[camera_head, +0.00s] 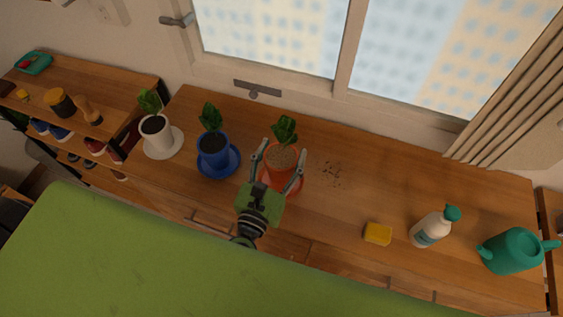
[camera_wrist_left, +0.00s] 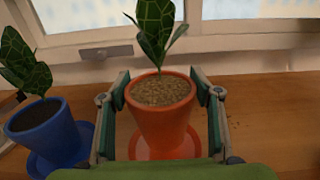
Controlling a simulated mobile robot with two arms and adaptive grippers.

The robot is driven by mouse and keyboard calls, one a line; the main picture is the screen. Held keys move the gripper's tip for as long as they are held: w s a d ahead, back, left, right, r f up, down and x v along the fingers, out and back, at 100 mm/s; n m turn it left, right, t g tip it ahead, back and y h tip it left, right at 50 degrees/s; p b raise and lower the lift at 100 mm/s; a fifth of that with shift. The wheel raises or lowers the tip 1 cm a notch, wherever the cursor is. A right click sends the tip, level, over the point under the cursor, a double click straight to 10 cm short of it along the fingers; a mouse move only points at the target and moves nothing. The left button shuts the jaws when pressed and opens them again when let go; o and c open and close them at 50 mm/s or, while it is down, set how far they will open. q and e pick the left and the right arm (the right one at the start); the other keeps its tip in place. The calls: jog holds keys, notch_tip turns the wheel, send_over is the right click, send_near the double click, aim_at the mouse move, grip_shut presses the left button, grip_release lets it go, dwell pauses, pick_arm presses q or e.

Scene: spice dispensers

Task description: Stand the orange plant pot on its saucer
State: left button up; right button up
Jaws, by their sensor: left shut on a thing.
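The orange plant pot (camera_head: 281,168), with a green plant and light brown soil, is upright between the fingers of my left gripper (camera_head: 278,171). The gripper is shut on the pot from both sides. The orange saucer (camera_head: 294,191) shows below the pot's near and right side. In the left wrist view the pot (camera_wrist_left: 161,118) is upright between both fingers (camera_wrist_left: 162,116), and the saucer (camera_wrist_left: 138,150) shows beneath it. I cannot tell if the pot's base touches the saucer. My right gripper is not in view.
A blue pot (camera_head: 213,152) on a blue saucer and a white pot (camera_head: 156,130) on a white saucer stand to the left. Spilled soil (camera_head: 331,173) lies to the right. Further right are a yellow sponge (camera_head: 378,233), a spray bottle (camera_head: 432,229) and a watering can (camera_head: 513,251).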

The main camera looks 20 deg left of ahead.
aim_at(281, 162)
pick_arm(q)
notch_tip(281, 162, down, 3)
jog(key=shift+w+a+f+b, duration=0.1)
jog(key=shift+f+b, duration=0.05)
jog(key=shift+b, duration=1)
jog(key=o, duration=1.6)
jog(key=shift+c, duration=0.2)
jog(key=shift+s, duration=0.2)
